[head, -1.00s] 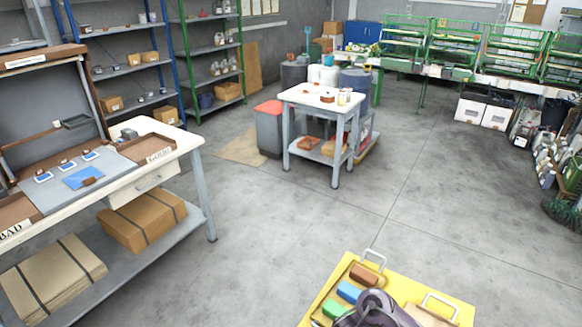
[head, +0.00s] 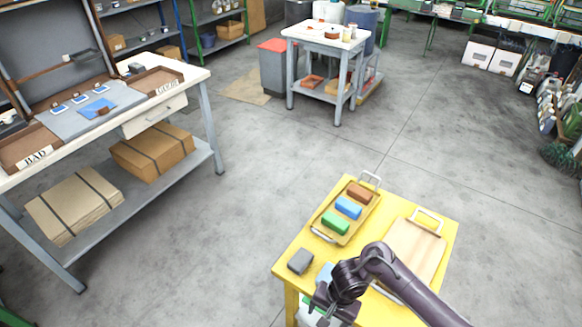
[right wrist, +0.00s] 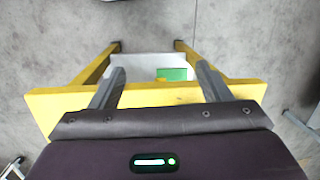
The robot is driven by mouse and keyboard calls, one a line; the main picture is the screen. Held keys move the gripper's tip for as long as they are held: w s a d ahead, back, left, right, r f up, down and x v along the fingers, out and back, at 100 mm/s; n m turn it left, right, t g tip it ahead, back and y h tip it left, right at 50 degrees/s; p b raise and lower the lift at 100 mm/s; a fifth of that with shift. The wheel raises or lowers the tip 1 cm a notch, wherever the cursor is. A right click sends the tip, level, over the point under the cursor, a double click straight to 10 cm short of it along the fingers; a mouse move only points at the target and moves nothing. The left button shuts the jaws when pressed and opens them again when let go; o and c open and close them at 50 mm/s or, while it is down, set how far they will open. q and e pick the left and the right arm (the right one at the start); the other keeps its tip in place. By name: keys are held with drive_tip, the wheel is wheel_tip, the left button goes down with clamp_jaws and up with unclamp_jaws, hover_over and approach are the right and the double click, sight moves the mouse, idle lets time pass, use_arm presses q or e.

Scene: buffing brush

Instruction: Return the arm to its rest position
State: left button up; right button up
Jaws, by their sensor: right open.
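My right arm comes in from the lower right of the head view, over the yellow table (head: 290,262). Its gripper (head: 328,303) is low, by the table's front edge. In the right wrist view the two fingers of the right gripper (right wrist: 162,82) are wide apart with nothing between them. The yellow table's edge (right wrist: 160,97) crosses behind the fingers, with a white surface and a green patch lower down. My left gripper is in neither view.
A workbench (head: 200,80) stands left, a white cart (head: 300,32) behind. Open floor lies between.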

drive_tip(key=s+f+n+y+b, duration=0.1)
drive_tip(key=s+f, duration=0.2)
drive_tip(key=f, duration=0.4)
drive_tip(key=s+d+f+n+t+y+b, duration=0.1)
drive_tip(key=s+f+b, duration=0.15)
drive_tip(key=f, duration=0.45)
drive_tip(key=s+f+n+y+b, duration=0.1)
drive_tip(key=s+f, duration=0.2)
drive_tip(key=f, duration=0.5)
use_arm(q)
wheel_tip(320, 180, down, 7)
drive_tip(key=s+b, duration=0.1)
drive_tip(key=b, duration=0.1)
use_arm(e)
drive_tip(key=s+d+f+n+h, duration=0.2)
drive_tip(key=s+d+f, duration=0.4)
drive_tip(key=s, duration=0.4)
drive_tip(key=s+d+f+n+h, duration=0.2)
drive_tip(key=s+d+f, duration=0.4)
drive_tip(key=s, duration=0.5)
drive_tip(key=shift+d+f+n+t+h, duration=0.3)
drive_tip(key=shift+n+t+h, duration=0.1)
drive_tip(key=shift+n, duration=0.2)
